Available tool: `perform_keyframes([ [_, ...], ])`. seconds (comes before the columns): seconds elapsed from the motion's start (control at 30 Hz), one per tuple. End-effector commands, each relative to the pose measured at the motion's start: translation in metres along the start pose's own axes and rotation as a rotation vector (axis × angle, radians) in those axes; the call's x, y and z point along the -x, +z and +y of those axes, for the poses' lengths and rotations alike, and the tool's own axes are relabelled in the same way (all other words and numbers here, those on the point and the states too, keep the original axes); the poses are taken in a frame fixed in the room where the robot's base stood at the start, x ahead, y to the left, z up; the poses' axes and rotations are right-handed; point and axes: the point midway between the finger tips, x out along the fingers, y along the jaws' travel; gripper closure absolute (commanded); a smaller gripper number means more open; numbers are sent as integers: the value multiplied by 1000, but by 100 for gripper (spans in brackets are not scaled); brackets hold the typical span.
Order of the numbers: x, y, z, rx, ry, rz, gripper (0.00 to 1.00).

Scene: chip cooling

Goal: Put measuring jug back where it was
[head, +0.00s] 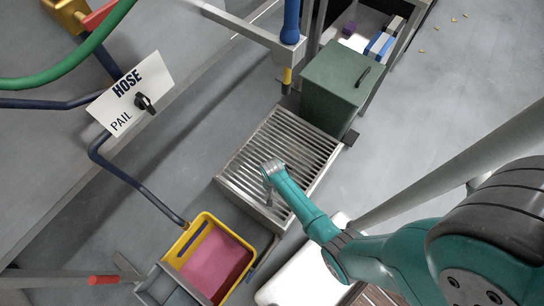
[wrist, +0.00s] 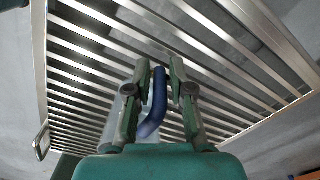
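My gripper (wrist: 160,75) is over the slatted metal rack, and it also shows in the head view (head: 268,172). Its two fingers are close together with a curved blue handle (wrist: 157,100) between them, which looks like the measuring jug's. The fingers appear shut on this handle. A pale, see-through patch (wrist: 113,125) left of the fingers seems to be the jug's clear body, mostly hidden by the gripper. In the head view the jug is too faint and small to make out clearly. I cannot tell whether it touches the rack.
The slatted rack (head: 300,136) lies below my gripper. A green box (head: 333,92) stands at its far end. A yellow-rimmed pail with a pink inside (head: 212,262) is at lower left. A HOSE/PAIL sign (head: 130,92) and blue pipe (head: 140,187) are at left.

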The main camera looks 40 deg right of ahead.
Motion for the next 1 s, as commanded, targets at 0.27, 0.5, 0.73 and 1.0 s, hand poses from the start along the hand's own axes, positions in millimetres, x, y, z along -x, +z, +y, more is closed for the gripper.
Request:
perform_keyframes([
  [0.27,0,0,0,0,0,0,64],
  [0.5,12,0,0,0,-1,1,64],
  [0.73,48,0,0,0,-2,2,64],
  [1.0,96,0,0,0,-1,2,64],
])
